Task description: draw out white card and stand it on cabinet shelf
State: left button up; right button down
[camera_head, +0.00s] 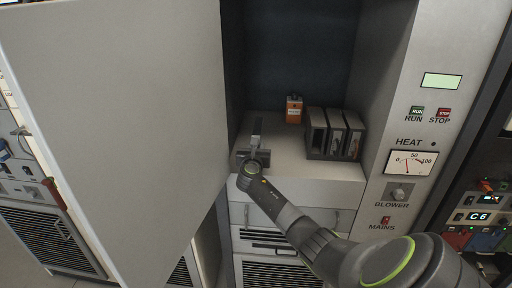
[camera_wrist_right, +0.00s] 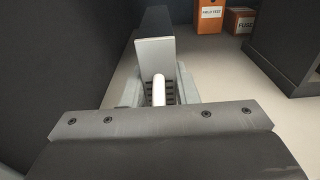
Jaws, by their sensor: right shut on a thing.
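My right gripper (camera_head: 252,160) reaches into the open cabinet above the left part of its pale shelf (camera_head: 285,150). In the right wrist view the gripper (camera_wrist_right: 158,92) is shut on the white handle (camera_wrist_right: 159,88) of a card. The card's pale front plate (camera_wrist_right: 155,58) stands upright beyond the handle, with a dark body behind it. In the head view the card (camera_head: 257,130) is a narrow upright shape just beyond the gripper. I cannot tell whether its lower edge touches the shelf. My left gripper is not in view.
A dark rack with several slots (camera_head: 334,135) stands at the shelf's right. An orange box (camera_head: 294,109) is at the back; a fuse box (camera_wrist_right: 241,20) shows in the wrist view. A large pale door panel (camera_head: 120,110) is close on the left. The shelf's middle is clear.

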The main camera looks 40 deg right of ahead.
jog(key=shift+f+b, duration=0.5)
jog(key=shift+f, duration=0.25)
jog(key=c, duration=1.1)
grip_release()
jog(key=shift+o, duration=0.2)
jog(key=shift+a, duration=0.1)
jog(key=b+v, duration=0.2)
jog(key=v, duration=1.5)
jog(key=shift+s, duration=0.15)
jog(key=shift+a, duration=0.1)
